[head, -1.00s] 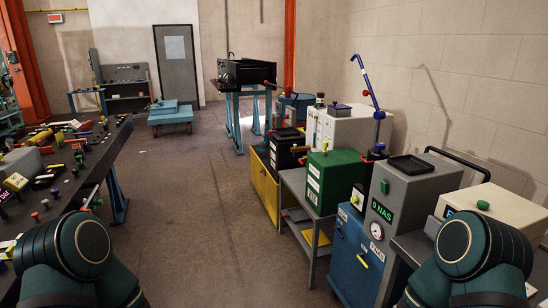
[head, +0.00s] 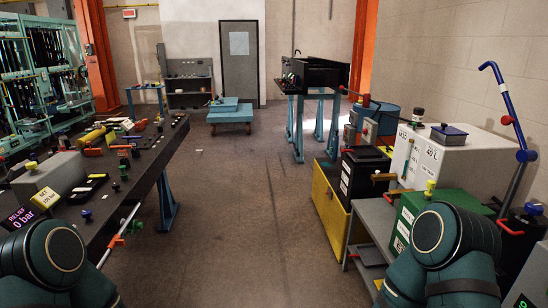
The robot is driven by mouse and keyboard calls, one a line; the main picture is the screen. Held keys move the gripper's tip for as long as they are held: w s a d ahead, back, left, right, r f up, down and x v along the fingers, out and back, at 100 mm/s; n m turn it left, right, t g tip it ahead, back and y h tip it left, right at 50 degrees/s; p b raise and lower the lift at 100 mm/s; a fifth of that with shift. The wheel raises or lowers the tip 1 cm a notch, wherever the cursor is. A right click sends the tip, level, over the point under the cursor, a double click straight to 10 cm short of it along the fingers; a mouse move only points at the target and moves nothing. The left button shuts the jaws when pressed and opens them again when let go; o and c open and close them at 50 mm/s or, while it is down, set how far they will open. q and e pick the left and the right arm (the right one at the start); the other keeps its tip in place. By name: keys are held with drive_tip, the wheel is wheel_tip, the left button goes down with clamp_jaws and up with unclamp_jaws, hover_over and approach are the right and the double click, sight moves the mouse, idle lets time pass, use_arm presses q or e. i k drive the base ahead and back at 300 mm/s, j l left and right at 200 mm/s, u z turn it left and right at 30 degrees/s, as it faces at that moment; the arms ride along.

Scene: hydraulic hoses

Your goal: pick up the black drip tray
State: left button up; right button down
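I cannot single out the black drip tray for certain. A small flat black tray (head: 88,186) with small items in it lies on the dark workbench (head: 150,150) at the left. A large open black basin (head: 318,74) stands on blue legs at the back. The small black tray seen earlier on top of a grey box at the right is out of view. Only upper links of my two arms show, at the bottom left and bottom right corners. Both grippers are out of view.
Open floor (head: 255,215) runs down the middle. At the right stand a yellow bin (head: 328,207), a green box (head: 408,222) and a white box (head: 430,158). A low blue cart (head: 230,113) stands at the back, and a teal hose rack (head: 45,80) at the left.

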sight(366, 152)
drive_tip(key=i+j+z, duration=0.1)
drive_tip(key=i, duration=1.4)
drive_tip(key=i+z, duration=0.4)
drive_tip(key=i, duration=0.2)
drive_tip(key=i+j+z, duration=0.25)
drive_tip(key=i+z, duration=0.2)
drive_tip(key=i, duration=0.15)
